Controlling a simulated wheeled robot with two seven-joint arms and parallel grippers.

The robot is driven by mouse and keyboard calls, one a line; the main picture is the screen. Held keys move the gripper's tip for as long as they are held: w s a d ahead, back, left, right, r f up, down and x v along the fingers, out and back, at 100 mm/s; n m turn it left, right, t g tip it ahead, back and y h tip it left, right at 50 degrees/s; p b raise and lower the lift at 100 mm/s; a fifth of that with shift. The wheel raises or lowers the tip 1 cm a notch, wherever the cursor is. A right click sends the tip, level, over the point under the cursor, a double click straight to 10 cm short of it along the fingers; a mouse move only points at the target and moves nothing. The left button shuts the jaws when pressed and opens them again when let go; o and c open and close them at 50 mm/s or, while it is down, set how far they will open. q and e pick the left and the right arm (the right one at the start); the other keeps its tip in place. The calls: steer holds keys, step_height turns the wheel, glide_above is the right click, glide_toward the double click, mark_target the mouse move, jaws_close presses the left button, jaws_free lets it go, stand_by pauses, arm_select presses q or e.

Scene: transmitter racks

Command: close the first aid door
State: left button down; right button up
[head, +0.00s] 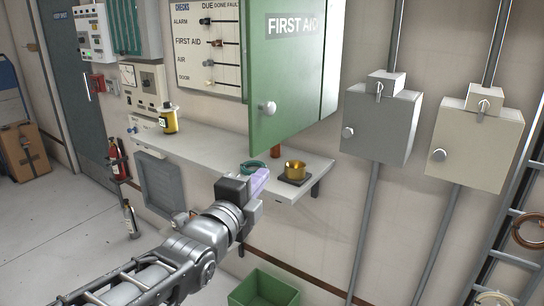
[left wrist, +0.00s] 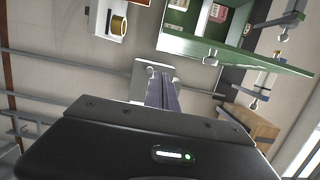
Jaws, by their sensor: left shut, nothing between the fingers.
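The green first aid cabinet's door (head: 290,75) carries a white FIRST AID label and a round pale knob (head: 267,108) near its lower left. In the left wrist view the door (left wrist: 240,54) stands open, swung out from the cabinet, with its knob (left wrist: 211,59) showing. Boxes inside the cabinet (left wrist: 216,12) are partly visible there. My left gripper (head: 261,178) is shut and empty, below the door and apart from it, near the shelf's front edge. Its lilac fingers (left wrist: 168,92) also show in the left wrist view. My right gripper is not in view.
A wall shelf (head: 215,145) below the cabinet bears a yellow bottle (head: 168,119), a teal ring (head: 252,167) and a brass cup (head: 295,170). Grey (head: 380,125) and cream (head: 475,150) boxes hang to the right. A green bin (head: 264,290) stands below.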

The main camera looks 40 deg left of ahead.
arm_select(q)
steer(key=shift+d, duration=0.15)
steer(key=shift+w, duration=0.15)
steer(key=w+a+p, duration=0.5)
steer(key=w+a, duration=0.1)
steer(key=w, duration=0.3)
steer(key=shift+w+a, duration=0.2)
steer(key=shift+w, duration=0.05)
steer(key=shift+a, duration=0.15)
stand_by(0.3)
